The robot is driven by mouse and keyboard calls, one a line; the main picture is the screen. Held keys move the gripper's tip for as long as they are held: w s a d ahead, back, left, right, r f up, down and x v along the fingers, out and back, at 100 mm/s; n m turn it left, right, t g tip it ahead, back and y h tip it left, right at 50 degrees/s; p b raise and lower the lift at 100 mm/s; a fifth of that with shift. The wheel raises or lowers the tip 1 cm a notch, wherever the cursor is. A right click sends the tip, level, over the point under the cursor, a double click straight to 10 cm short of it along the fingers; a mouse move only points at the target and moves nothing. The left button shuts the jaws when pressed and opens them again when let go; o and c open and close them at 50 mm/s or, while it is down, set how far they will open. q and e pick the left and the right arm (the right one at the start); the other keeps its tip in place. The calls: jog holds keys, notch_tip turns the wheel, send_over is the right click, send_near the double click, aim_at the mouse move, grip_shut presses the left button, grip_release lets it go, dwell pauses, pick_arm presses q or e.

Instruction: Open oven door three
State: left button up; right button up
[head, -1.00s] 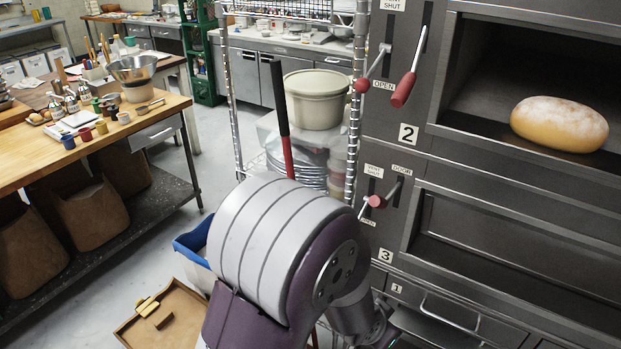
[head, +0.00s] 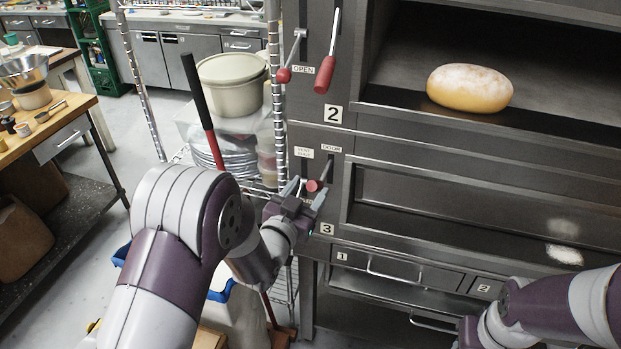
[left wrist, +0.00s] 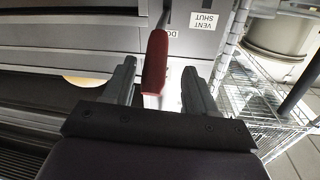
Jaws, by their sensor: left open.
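Oven door three (head: 440,205) is a dark panel across the deck marked 3, and it looks shut. Its door lever has a red grip (head: 313,186) below the DOOR label. My left gripper (head: 305,191) is at this lever, its fingers pointing at the oven front. In the left wrist view the red grip (left wrist: 155,62) stands between the two open fingers, with a gap visible on the right side. Whether a finger touches it, I cannot tell. My right arm comes in at the lower right; its gripper (head: 470,333) is partly cut off by the frame.
Deck two above is open with a loaf (head: 470,88) inside. Its red-handled lever (head: 325,74) hangs above my left gripper. A wire rack (head: 275,90) with a tub (head: 232,83) stands close left of the oven. Drawers (head: 400,272) lie below.

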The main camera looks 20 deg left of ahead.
pick_arm(q)
jog(key=shift+w+d+r, duration=0.1)
jog(key=shift+w+d, duration=0.15)
jog(key=shift+w, duration=0.4)
jog(key=shift+w+d, duration=0.35)
jog(key=shift+w, duration=0.15)
jog(key=shift+a, duration=0.1)
pick_arm(e)
jog(key=shift+s+d+r, duration=0.15)
jog(key=shift+d+r, duration=0.15)
jog(key=shift+r, duration=0.1)
pick_arm(q)
jog(key=shift+a, duration=0.1)
pick_arm(e)
jog(key=shift+a, duration=0.1)
